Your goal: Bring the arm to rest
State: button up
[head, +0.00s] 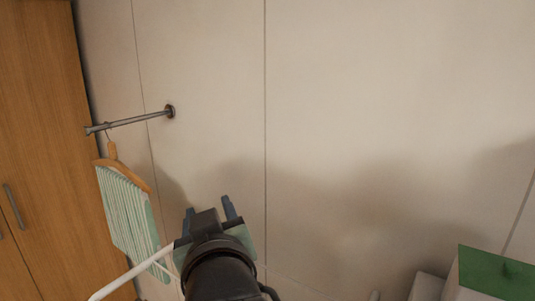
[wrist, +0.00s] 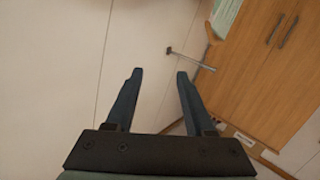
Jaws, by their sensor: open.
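My gripper (head: 209,209) is at the lower middle of the head view, in front of the pale wall. Its two dark blue fingers are apart with nothing between them. In the wrist view the gripper (wrist: 160,73) also shows open and empty, with the wall behind the gap. My arm rises from the bottom edge of the head view and hides what lies behind it.
A metal wall rod (head: 138,120) is at left; it also shows in the wrist view (wrist: 190,58). A wooden hanger with a striped green cloth (head: 127,210) hangs from it, close left of my gripper. A wooden cabinet (head: 35,120) stands far left. A green-topped box (head: 490,270) is lower right.

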jog(key=s+d+f+m+t+h, duration=0.1)
jog(key=s+d+m+t+h, duration=0.1)
jog(key=d+m+h, duration=0.5)
jog(key=s+r+t+y+b, duration=0.1)
jog(key=s+r+t+b, duration=0.3)
jog(key=r, duration=0.5)
jog(key=s+d+r+n+t+y+b, duration=0.1)
jog(key=s+r+t+b, duration=0.2)
jog(key=s+r+t, duration=0.2)
jog(key=s+r, duration=0.3)
jog(key=shift+s+d+r+t+y+b, duration=0.15)
jog(key=shift+s+r+t+y+b, duration=0.15)
jog(key=shift+r+t+b, duration=0.1)
jog(key=shift+w, duration=0.1)
dwell(0.5)
